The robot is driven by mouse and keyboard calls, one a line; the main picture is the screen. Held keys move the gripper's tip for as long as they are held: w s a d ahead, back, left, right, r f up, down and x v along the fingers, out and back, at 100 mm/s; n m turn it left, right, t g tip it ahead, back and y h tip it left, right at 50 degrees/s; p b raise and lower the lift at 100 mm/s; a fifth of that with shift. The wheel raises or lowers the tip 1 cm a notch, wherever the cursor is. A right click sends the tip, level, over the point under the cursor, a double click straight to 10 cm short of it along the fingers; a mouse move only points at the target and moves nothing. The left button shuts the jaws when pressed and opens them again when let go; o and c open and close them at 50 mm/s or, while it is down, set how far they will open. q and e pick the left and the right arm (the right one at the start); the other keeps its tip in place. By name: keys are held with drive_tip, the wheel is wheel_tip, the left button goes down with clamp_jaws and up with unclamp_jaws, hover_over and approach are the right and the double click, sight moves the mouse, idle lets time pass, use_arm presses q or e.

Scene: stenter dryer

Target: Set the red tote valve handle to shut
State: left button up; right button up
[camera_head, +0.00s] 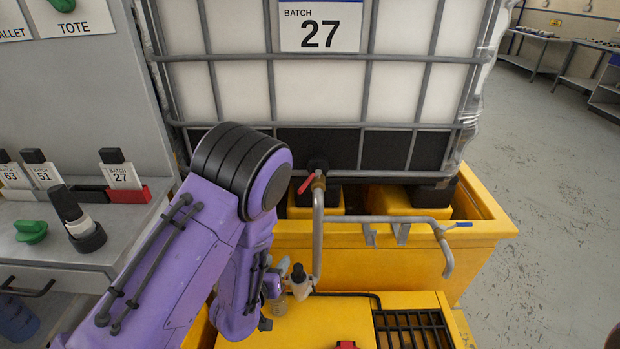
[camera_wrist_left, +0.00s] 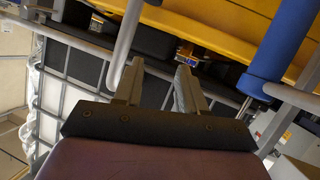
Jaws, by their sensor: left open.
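The red tote valve handle (camera_head: 307,183) is a small slanted lever at the top of the grey outlet pipe (camera_head: 318,235), below the caged white tote (camera_head: 320,85) marked Batch 27. My purple left arm reaches in just left of it and bends down. A grey pipe (camera_wrist_left: 125,45) passes just beyond the left finger. I cannot make out the red handle there. My right gripper is not in view.
A blue-sleeved bar (camera_wrist_left: 282,42) is close on the right in the wrist view. A second pipe (camera_head: 445,255) with a small blue lever overhangs the yellow bund (camera_head: 480,235).

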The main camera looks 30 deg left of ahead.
sight(299, 192)
use_arm(q)
drive_tip(key=w+r+m+t+h, duration=0.1)
drive_tip(key=w+r+t, duration=0.15)
drive_tip(key=r, duration=0.45)
drive_tip(key=w+r+m+t+h, duration=0.1)
drive_tip(key=w+r+t, duration=0.15)
drive_tip(key=r, duration=0.45)
drive_tip(key=w+p, duration=0.2)
drive_tip(key=w, duration=0.8)
drive_tip(key=shift+w+p, duration=0.2)
drive_tip(key=shift+p, duration=0.2)
drive_tip(key=shift+w+f, duration=0.1)
drive_tip(key=shift+w, duration=0.35)
clamp_jaws()
